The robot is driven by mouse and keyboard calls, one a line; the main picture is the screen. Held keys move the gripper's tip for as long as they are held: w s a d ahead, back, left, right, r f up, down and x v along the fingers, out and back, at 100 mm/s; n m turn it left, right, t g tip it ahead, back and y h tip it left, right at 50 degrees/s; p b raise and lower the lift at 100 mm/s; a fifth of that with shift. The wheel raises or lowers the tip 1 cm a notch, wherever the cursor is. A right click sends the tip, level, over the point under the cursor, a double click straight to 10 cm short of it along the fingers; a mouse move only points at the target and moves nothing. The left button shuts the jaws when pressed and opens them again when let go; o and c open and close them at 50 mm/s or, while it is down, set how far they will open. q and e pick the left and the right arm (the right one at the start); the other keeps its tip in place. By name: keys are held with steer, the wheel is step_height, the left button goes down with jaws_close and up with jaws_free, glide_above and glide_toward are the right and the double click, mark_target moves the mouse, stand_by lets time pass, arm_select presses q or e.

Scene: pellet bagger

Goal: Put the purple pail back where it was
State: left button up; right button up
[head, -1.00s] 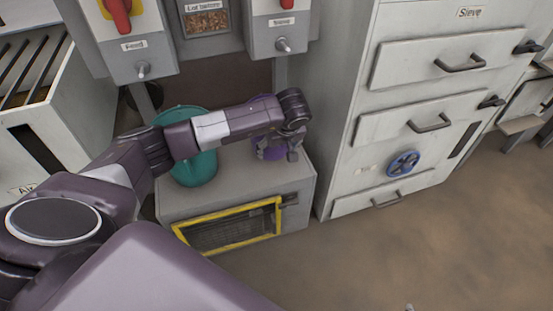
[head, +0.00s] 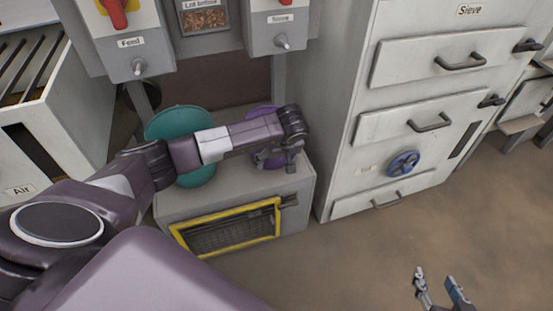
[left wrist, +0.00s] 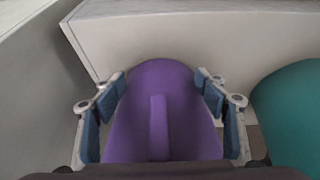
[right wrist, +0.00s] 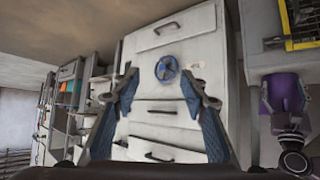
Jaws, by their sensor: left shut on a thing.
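The purple pail (head: 264,159) is at the right end of the grey box top in the head view, partly hidden behind my left arm. It fills the middle of the left wrist view (left wrist: 180,110). My left gripper (head: 291,166) is shut on the pail, with one blue-padded finger on each side of it (left wrist: 160,100). I cannot tell whether the pail's base touches the box. My right gripper (head: 440,281) is open and empty at the lower right, over the floor; its fingers are apart in the right wrist view (right wrist: 158,95).
A teal pail (head: 180,123) stands to the left of the purple one, partly behind my arm. The grey box (head: 300,200) has a yellow-framed grille (head: 228,229). The sieve cabinet (head: 352,178), with drawers and a blue handwheel (head: 403,163), stands to the right. Switch boxes (head: 279,25) hang above.

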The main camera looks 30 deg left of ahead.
arm_select(q)
steer(key=o, duration=1.3)
